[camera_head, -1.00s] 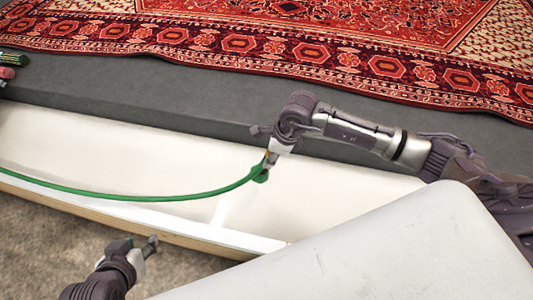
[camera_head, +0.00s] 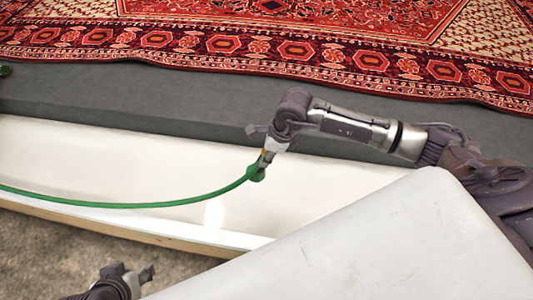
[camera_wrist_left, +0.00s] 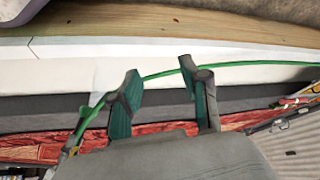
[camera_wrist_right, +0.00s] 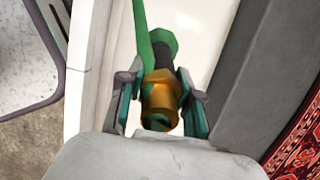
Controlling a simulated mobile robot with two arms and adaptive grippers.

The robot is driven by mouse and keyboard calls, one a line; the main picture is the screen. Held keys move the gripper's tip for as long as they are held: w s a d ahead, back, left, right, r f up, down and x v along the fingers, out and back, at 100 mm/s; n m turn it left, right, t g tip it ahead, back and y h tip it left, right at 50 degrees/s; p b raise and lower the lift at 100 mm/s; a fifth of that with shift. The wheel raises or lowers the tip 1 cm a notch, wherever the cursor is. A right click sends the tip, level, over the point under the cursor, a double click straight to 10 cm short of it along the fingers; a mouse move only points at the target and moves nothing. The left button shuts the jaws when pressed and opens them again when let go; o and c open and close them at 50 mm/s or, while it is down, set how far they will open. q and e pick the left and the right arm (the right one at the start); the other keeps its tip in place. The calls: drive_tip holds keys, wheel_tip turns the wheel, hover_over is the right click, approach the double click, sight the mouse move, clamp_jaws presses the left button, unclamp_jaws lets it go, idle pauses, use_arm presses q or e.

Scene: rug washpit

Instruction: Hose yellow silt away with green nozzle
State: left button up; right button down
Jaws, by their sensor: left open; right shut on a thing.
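The green nozzle (camera_wrist_right: 162,85), with a brass-coloured collar, is held between the fingers of my right gripper (camera_wrist_right: 160,103). In the head view, my right gripper (camera_head: 268,157) is shut on it above the white trough, with the nozzle's green end (camera_head: 255,173) showing. A green hose (camera_head: 130,204) runs from it to the left. My left gripper (camera_head: 133,273) is open and empty at the lower left, outside the trough. Its parted fingers also show in the left wrist view (camera_wrist_left: 165,95). I see no yellow silt in any view.
The white trough (camera_head: 90,150) has a wooden front edge. Behind it is a grey ledge (camera_head: 130,95) with a red patterned rug (camera_head: 300,50). A pale panel (camera_head: 380,245) covers the lower right of the head view. Concrete floor (camera_head: 50,250) lies at the lower left.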

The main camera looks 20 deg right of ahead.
drive_tip(key=shift+r+p, duration=0.35)
drive_tip(key=shift+r, duration=0.35)
use_arm(q)
drive_tip(key=shift+s+a+r+g+p, duration=0.15)
drive_tip(key=shift+s+r+g+p, duration=0.1)
drive_tip(key=shift+s, duration=0.2)
drive_tip(key=shift+s+a+r+g+p, duration=0.1)
drive_tip(key=shift+s+g+p, duration=0.1)
drive_tip(key=shift+s, duration=0.3)
drive_tip(key=shift+s+a+r+g+p, duration=0.15)
drive_tip(key=shift+s+r+g+p, duration=0.1)
drive_tip(key=shift+s, duration=0.2)
use_arm(e)
drive_tip(key=shift+r, duration=0.8)
use_arm(q)
drive_tip(key=shift+f, duration=0.1)
use_arm(e)
drive_tip(key=shift+r, duration=0.1)
